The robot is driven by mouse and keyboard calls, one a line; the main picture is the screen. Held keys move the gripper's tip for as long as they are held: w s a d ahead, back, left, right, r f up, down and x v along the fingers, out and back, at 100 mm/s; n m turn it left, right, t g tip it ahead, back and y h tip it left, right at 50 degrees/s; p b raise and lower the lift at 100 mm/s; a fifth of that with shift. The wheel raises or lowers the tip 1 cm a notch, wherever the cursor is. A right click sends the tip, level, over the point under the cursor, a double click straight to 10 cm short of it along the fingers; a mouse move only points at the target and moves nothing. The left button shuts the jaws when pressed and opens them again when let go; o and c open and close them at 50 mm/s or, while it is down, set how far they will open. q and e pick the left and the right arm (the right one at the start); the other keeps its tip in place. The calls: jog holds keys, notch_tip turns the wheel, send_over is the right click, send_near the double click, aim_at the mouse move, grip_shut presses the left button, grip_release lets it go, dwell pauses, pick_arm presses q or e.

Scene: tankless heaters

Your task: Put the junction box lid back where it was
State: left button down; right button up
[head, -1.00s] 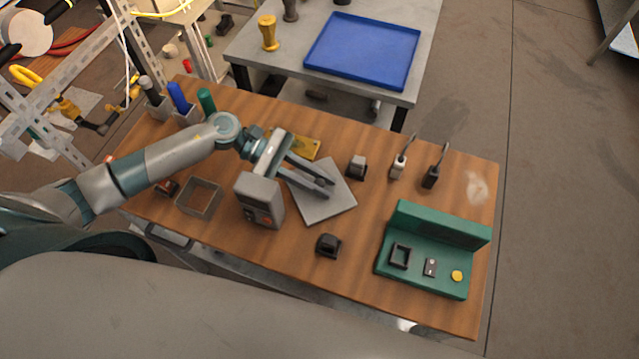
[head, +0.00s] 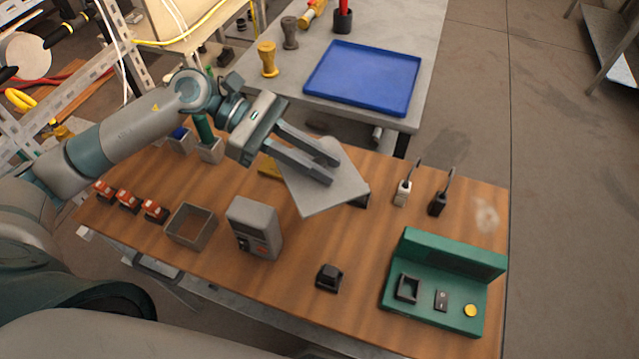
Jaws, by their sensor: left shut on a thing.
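The lid, a flat grey square plate (head: 312,203), is held by my left gripper (head: 335,170). The gripper's two fingers are shut on it, over the back middle of the wooden table. The plate looks raised above the table and hides part of a dark thing behind its right corner. An open grey square box (head: 190,226), which looks like the junction box, stands at the left of the table, apart from the plate, with its inside showing. My right gripper is not in view.
A grey box-shaped unit (head: 254,228) stands between the open box and the plate. Several orange-topped blocks (head: 127,200) sit at the left edge. A black block (head: 329,277) and a green stand (head: 445,285) are at the front right. A blue tray (head: 363,78) lies on the back table.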

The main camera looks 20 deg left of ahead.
pick_arm(q)
jog(key=shift+r, duration=1.05)
